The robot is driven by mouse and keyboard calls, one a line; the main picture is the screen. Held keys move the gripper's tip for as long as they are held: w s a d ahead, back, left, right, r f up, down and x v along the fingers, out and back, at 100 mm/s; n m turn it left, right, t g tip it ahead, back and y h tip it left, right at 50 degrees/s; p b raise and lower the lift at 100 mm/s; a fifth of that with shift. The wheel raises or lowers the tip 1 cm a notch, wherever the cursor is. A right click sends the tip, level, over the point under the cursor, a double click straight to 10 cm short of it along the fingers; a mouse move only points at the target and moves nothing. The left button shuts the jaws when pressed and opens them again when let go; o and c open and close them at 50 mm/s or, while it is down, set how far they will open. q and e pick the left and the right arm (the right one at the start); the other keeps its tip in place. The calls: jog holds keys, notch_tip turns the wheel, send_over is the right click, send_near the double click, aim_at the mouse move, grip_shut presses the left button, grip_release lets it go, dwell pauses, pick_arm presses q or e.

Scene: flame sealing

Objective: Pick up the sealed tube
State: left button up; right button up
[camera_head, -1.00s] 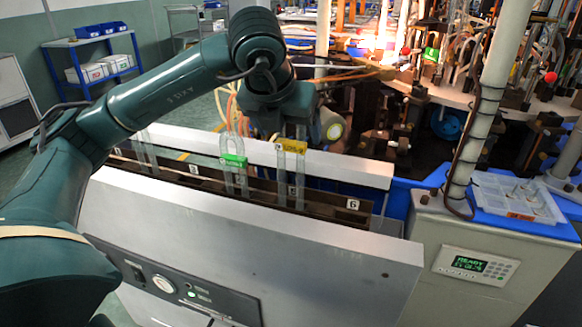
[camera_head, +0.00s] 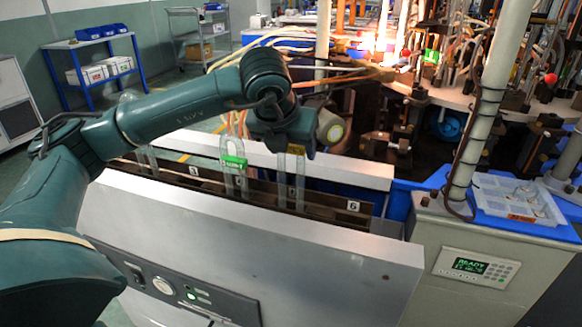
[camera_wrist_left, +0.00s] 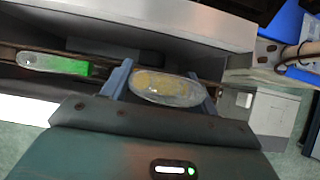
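A clear U-shaped glass tube (camera_head: 291,185) stands upright in the long dark rack on the pump cabinet. In the left wrist view its rounded top (camera_wrist_left: 166,88) shows yellow through the glass. My left gripper (camera_head: 284,145) is directly over it, with a blue finger on each side in the wrist view (camera_wrist_left: 165,78). The fingers are apart; I cannot make out whether they touch the glass. A second U-tube with a green label (camera_head: 234,161) stands to the left and shows in the wrist view (camera_wrist_left: 55,64). My right gripper is not in view.
The rack has numbered slots, with an empty-looking stretch near label 6 (camera_head: 353,205). The grey cabinet (camera_head: 250,245) is in front. A glowing machine (camera_head: 385,45) stands behind. A tray (camera_head: 515,195) and a READY display (camera_head: 470,265) are at right.

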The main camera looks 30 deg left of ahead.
pick_arm(q)
jog(key=c, duration=0.6)
jog(key=shift+r, duration=0.15)
